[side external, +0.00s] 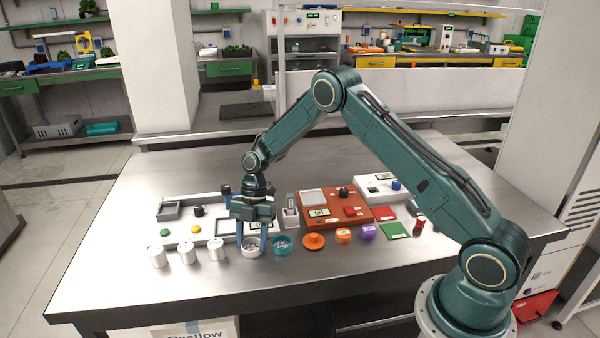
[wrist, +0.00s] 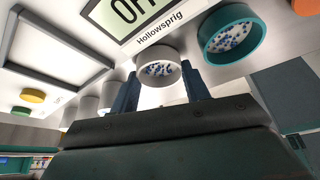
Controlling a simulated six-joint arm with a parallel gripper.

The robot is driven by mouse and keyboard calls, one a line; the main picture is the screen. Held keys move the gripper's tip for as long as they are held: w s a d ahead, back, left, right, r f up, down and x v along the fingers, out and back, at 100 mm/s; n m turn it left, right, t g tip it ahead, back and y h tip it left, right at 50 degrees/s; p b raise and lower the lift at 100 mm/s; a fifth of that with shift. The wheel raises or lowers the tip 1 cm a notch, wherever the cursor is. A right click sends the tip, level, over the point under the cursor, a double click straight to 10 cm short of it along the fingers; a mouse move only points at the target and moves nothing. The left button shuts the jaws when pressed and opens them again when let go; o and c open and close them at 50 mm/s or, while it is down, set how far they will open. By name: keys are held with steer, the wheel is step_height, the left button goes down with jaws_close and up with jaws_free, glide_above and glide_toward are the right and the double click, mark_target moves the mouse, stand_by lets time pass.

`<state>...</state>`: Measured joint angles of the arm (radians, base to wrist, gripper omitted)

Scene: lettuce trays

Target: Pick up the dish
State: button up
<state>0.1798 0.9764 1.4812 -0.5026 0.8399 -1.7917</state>
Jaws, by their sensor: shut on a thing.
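A small round white dish (side external: 251,250) holding blue and white specks is at the front edge of the white instrument board. My gripper (side external: 252,240) points down with its two blue fingers on either side of this dish, shut on it. In the wrist view the white dish (wrist: 158,70) sits between the two fingertips (wrist: 160,86). I cannot tell whether it is clear of the table. A teal dish (side external: 283,246) with similar specks stands just to its right and also shows in the wrist view (wrist: 232,35).
Several white jars (side external: 188,254) stand to the left. An orange knobbed piece (side external: 313,242), an orange pot (side external: 343,236) and a purple pot (side external: 368,232) stand to the right. A red-brown instrument board (side external: 335,210) lies behind them. The table's front is clear.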

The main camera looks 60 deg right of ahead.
mark_target(253, 247)
steer(key=shift+r, duration=0.1)
step_height(253, 247, up, 20)
stand_by(0.7)
stand_by(0.6)
steer(key=s+d+f+m, duration=0.1)
steer(key=d+f, duration=0.2)
steer(key=d, duration=0.5)
steer(key=d+f+m+t, duration=0.1)
steer(key=d+f, duration=0.3)
steer(key=d, duration=0.5)
steer(key=s+d+f+m, duration=0.1)
steer(key=d+f, duration=0.3)
steer(key=d, duration=0.5)
steer(key=shift+s+d+f+m+t, duration=0.15)
steer(key=shift+s+m+t, duration=0.2)
steer(key=shift+m, duration=0.35)
steer(key=shift+f, duration=0.1)
steer(key=shift+f, duration=2.55)
